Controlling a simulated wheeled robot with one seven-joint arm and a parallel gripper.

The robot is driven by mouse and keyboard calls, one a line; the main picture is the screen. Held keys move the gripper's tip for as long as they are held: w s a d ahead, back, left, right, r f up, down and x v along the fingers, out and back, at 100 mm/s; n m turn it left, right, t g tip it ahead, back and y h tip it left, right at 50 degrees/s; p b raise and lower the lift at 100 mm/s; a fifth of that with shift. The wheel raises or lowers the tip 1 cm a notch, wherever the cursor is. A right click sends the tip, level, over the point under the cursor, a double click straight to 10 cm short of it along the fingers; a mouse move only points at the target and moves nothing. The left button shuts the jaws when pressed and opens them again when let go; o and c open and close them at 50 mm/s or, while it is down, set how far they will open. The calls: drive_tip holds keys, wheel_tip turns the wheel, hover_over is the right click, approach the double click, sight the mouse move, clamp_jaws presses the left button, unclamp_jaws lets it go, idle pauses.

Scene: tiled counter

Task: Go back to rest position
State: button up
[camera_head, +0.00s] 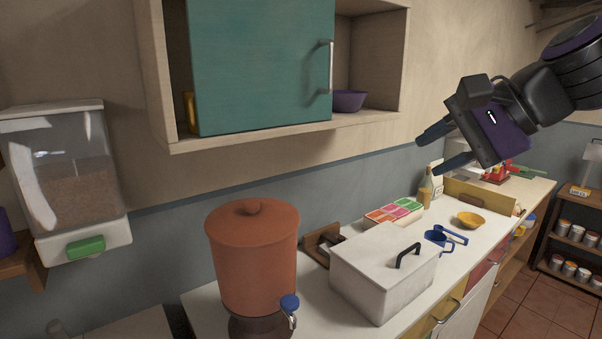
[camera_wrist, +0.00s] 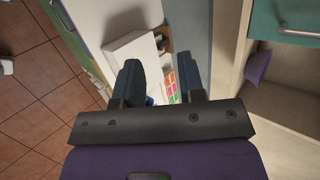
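My gripper (camera_head: 436,148) is in the upper right of the head view, raised well above the counter (camera_head: 468,247). Its two dark fingers point left and stand apart with nothing between them. In the wrist view the fingers of my gripper (camera_wrist: 165,82) are also apart. The white lidded box and the coloured tray show below and beyond them. My gripper touches nothing.
A cabinet with a teal door (camera_head: 262,65) hangs at upper left, a purple bowl (camera_head: 348,101) on its shelf. On the counter stand an orange-brown dispenser (camera_head: 254,258), a white box (camera_head: 375,280), a coloured tray (camera_head: 394,210), a blue cup (camera_head: 437,237) and a yellow bowl (camera_head: 471,220).

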drive_tip(key=s+d+f+n+h, duration=0.7)
drive_tip(key=s+d+f+n, duration=0.1)
drive_tip(key=s+d+n, duration=0.2)
drive_tip(key=shift+s+d+g+h, duration=0.4)
drive_tip(key=shift+s+d, duration=0.05)
drive_tip(key=shift+d, duration=0.4)
